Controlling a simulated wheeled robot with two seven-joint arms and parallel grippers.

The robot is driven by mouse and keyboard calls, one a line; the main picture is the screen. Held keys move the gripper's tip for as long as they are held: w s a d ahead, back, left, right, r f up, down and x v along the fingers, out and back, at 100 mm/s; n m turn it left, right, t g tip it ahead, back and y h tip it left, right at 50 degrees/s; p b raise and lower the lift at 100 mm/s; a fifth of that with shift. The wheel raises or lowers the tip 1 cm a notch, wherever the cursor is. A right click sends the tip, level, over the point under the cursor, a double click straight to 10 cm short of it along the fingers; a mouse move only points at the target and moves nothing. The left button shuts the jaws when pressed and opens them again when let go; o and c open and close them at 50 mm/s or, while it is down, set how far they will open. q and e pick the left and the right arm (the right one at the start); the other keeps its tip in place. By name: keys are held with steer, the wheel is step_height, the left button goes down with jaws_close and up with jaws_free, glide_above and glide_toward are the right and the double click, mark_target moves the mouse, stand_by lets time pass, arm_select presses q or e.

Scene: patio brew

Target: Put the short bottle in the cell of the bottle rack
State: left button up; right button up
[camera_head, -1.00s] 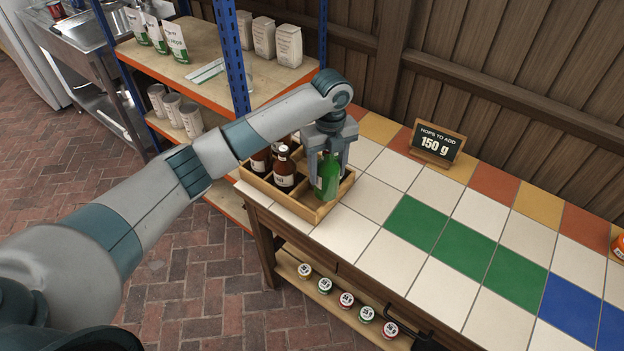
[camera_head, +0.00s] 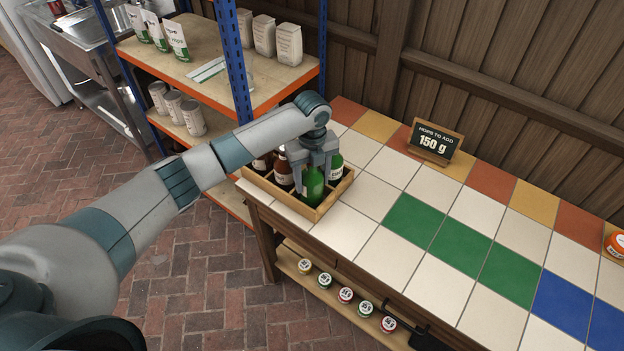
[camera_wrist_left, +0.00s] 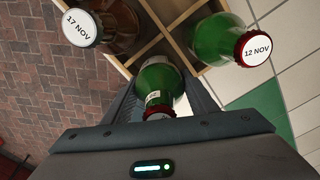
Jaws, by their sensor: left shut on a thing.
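The short green bottle (camera_head: 313,187) is held between the fingers of my left gripper (camera_head: 314,168). It stands upright in the front part of the wooden bottle rack (camera_head: 322,209), its lower end partly behind the rack's front wall. Whether it touches the cell floor I cannot tell. In the left wrist view the held bottle (camera_wrist_left: 160,80) shows between the fingers over the rack's dividers (camera_wrist_left: 150,48). Its cap sits close to the gripper body. My right gripper is not in view.
Another green bottle (camera_head: 336,165), labelled 12 NOV on its cap (camera_wrist_left: 256,50), stands close to the right. Brown bottles (camera_head: 283,172) stand to the left. A sign (camera_head: 436,143) stands on the tiled counter, whose middle is clear. A shelf unit's blue post (camera_head: 236,65) is behind my arm.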

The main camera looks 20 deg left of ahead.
arm_select(q)
steer(key=shift+f, duration=0.6)
steer(key=o, duration=1.5)
steer(key=shift+f, duration=0.15)
steer(key=shift+r, duration=0.2)
step_height(320, 180, up, 11)
steer(key=b, duration=0.2)
steer(key=shift+f+b, duration=0.2)
steer(key=shift+b, duration=0.15)
steer(key=shift+r, duration=0.7)
